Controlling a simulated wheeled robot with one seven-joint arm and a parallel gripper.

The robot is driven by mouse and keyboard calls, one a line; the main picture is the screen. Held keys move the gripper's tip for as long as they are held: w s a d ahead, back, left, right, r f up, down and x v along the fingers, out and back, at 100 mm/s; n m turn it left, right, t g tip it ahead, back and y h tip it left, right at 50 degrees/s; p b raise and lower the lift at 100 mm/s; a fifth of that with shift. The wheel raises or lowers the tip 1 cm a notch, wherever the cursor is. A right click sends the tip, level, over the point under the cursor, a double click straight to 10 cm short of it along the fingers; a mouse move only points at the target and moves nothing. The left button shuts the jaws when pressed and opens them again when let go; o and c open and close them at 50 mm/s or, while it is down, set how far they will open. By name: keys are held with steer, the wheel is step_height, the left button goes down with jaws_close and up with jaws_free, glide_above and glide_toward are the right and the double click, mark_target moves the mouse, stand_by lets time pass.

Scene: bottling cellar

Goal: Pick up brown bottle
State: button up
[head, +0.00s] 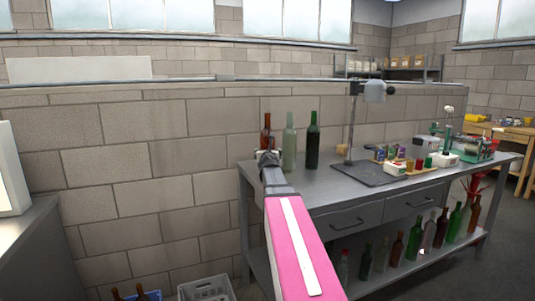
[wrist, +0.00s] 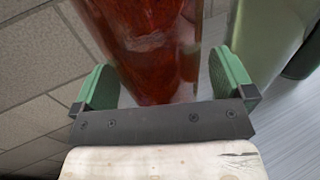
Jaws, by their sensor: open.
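The brown bottle (head: 266,131) stands at the left end of the grey metal workbench, with its lower part hidden behind my gripper in the head view. In the wrist view the brown bottle (wrist: 150,45) is reddish, glossy and very close, between two green finger pads. My gripper (wrist: 168,85) is open, with a pad on either side of the bottle. A gap shows between the bottle and the right pad; whether the left pad touches it is unclear. My gripper (head: 267,158) is at the bench's left end in the head view.
A pale green bottle (head: 289,145) stands close on the right, and a dark green bottle (head: 313,142) beyond it. The workbench (head: 325,186) also bears a stand (head: 350,125) and small jars. Several bottles stand on its lower shelf. A block wall (head: 150,150) rises behind.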

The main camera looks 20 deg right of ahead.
steer(key=shift+w+d, duration=0.25)
steer(key=shift+w, duration=0.35)
steer(key=c, duration=1.8)
steer(key=shift+r, duration=0.1)
